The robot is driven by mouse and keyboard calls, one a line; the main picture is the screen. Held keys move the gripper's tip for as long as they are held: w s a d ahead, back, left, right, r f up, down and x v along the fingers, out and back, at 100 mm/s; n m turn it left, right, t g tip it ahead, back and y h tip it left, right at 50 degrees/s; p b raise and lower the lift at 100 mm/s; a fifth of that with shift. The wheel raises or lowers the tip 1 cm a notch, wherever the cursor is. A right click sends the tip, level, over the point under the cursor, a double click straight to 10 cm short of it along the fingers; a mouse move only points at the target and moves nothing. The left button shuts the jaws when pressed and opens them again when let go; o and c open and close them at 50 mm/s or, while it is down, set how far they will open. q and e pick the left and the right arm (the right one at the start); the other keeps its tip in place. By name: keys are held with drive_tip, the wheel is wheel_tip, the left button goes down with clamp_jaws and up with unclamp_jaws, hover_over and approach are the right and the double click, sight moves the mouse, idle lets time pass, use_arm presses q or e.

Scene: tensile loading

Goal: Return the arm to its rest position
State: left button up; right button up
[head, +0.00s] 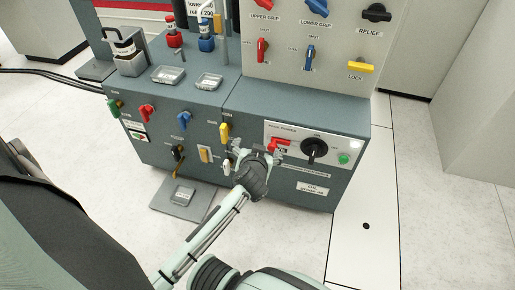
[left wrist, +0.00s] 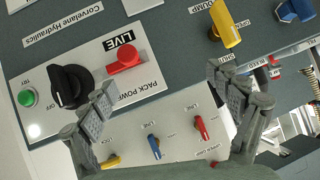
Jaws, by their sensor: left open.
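My left gripper (head: 257,152) is in front of the grey-blue hydraulic cabinet, beside the pack power panel, at the end of my pale green arm. Its two grey fingers are spread wide in the left wrist view (left wrist: 160,80), with nothing between them. The red lever (head: 281,145) marked LIVE is close to the fingers in the head view; in the left wrist view the red lever (left wrist: 125,61) lies beyond the fingertips, with a gap in the picture. I cannot tell the exact clearance. My right gripper is not in view.
A black rotary knob (head: 314,149) and green button (head: 344,159) are right of the gripper. A yellow handle (head: 224,132) is close on its left. Several coloured valves line the cabinet front. A grey floor pedal (head: 184,196) lies below. The pale floor at right is open.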

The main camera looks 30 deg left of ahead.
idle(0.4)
use_arm(q)
drive_tip(key=s+d+f+m+g+h, duration=0.1)
drive_tip(key=s+f, duration=0.4)
drive_tip(key=s, duration=0.6)
drive_tip(key=s+d+f+m+g+h, duration=0.1)
drive_tip(key=s+f+m+g+h, duration=0.2)
drive_tip(key=s, duration=0.8)
wheel_tip(320, 180, down, 2)
drive_tip(key=g, duration=0.3)
drive_tip(key=shift+d+f+g, duration=0.15)
drive_tip(key=shift+f+g, duration=0.05)
drive_tip(key=shift+g, duration=0.1)
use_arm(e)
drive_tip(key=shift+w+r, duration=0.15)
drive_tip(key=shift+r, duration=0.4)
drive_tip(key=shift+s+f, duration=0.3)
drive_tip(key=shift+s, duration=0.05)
